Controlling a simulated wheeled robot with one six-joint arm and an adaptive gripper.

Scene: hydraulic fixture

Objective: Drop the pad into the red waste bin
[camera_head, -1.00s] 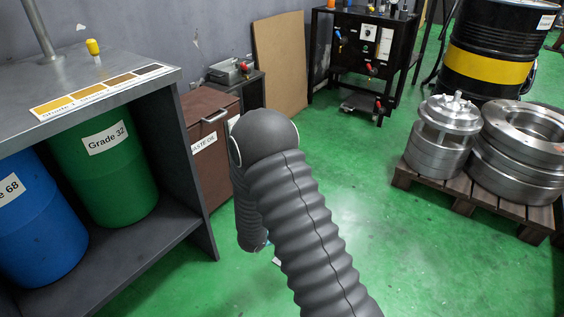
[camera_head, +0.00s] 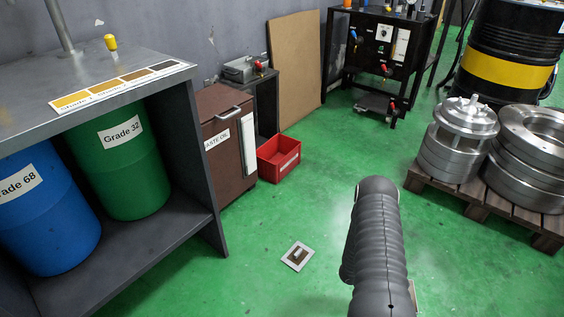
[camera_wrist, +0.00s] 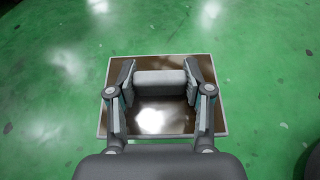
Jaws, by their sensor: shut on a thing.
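My gripper (camera_wrist: 160,88) is shut on the grey block-like handle (camera_wrist: 160,84) of a square pad in the wrist view. This pad (camera_wrist: 160,118) has a dark brown, glossy face and a pale rim, with green floor around it. In the head view my arm hides the gripper; a small pale edge (camera_head: 413,292) shows beside the arm. The red waste bin (camera_head: 279,158) stands open on the floor, beyond and left of my arm.
A brown waste-oil cabinet (camera_head: 226,145) stands left of the red bin. A grey bench (camera_head: 160,230) with blue and green drums is at left. A pallet (camera_head: 470,205) with metal parts is at right. Green floor between is mostly clear.

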